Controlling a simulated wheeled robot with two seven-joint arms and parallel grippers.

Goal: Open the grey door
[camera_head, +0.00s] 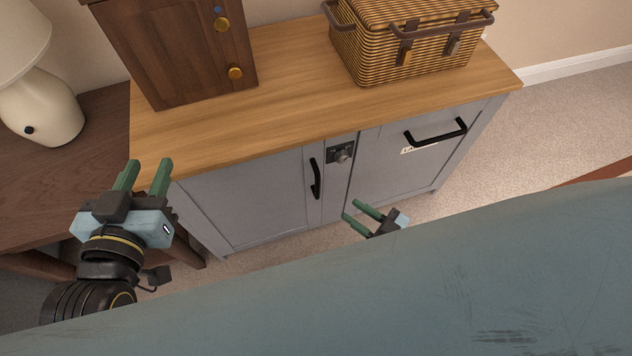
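A grey cabinet with a wooden top (290,95) stands ahead. Its left grey door (245,205) is shut and has a black vertical handle (315,179) near its right edge. The right grey front (395,172) is also shut, with a black horizontal handle (436,133) near its top. My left gripper (147,177) is open and empty, in front of the cabinet's left end and apart from the handles. My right gripper (355,216) is open and empty, low before the right front, below and right of the vertical handle. My own blue-grey body hides part of the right arm.
A dark metal latch or lock (341,153) sits between the two fronts. A wicker basket (410,45) and a brown wooden box (180,50) stand on top. A lamp (40,100) stands on a dark side table (95,160) at left. Carpet (545,130) is clear at right.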

